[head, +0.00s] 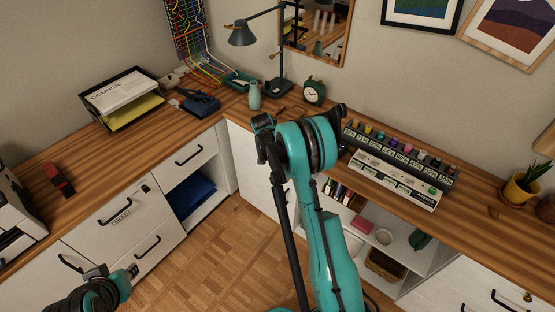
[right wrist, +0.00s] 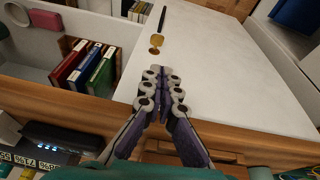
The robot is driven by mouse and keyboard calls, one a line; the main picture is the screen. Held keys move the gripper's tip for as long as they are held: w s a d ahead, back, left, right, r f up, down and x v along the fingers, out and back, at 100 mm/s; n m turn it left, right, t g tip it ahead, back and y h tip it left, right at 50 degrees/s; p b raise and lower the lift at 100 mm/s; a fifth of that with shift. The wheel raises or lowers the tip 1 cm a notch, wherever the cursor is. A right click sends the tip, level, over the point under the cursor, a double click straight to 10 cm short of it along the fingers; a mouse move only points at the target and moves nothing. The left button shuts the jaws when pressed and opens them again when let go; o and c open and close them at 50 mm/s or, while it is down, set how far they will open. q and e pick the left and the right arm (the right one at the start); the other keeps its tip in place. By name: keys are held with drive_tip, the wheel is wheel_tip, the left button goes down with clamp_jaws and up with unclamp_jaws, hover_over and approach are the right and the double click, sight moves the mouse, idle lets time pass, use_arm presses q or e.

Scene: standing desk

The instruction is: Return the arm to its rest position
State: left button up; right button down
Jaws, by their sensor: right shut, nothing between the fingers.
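My right arm (head: 330,250), teal and black, rises through the middle of the head view, its upper bend in front of the desk corner. Its gripper cannot be made out in that view. In the right wrist view my right gripper (right wrist: 162,85) is shut and empty, its fingertips together in front of a white cabinet panel (right wrist: 215,60). My left gripper (head: 131,271) shows small at the lower left of the head view, low in front of the white drawers, and whether its fingers are parted is too small to tell.
The wooden desk (head: 90,165) runs along both walls. It carries a paper tray (head: 125,98), desk lamp (head: 283,87), clock (head: 314,92), labelled rack (head: 400,155) and potted plant (head: 520,188). Books (right wrist: 95,68) stand on a shelf near my right gripper. The parquet floor (head: 215,250) is clear.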

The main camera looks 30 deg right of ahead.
drive_tip(key=shift+a+r, duration=0.1)
drive_tip(key=shift+r, duration=0.2)
drive_tip(key=s+a+r+n+t, duration=0.1)
drive_tip(key=s+a+r+n, duration=0.15)
drive_tip(key=r, duration=0.35)
drive_tip(key=s+a+r+n+t+y, duration=0.1)
drive_tip(key=s+a+r+n, duration=0.1)
drive_tip(key=s+a+r, duration=0.3)
drive_tip(key=s+a+r+n+t, duration=0.1)
drive_tip(key=s+a+r+n, duration=0.15)
drive_tip(key=r, duration=0.45)
drive_tip(key=s+a+r+n+t+y, duration=0.1)
drive_tip(key=s+a+n, duration=0.2)
drive_tip(key=s, duration=0.6)
drive_tip(key=s+a+r+n+t+y, duration=0.1)
drive_tip(key=s+a+r+n+t, duration=0.1)
drive_tip(key=s+a, duration=0.4)
drive_tip(key=s+n, duration=0.1)
drive_tip(key=s, duration=0.3)
drive_tip(key=shift+a, duration=0.3)
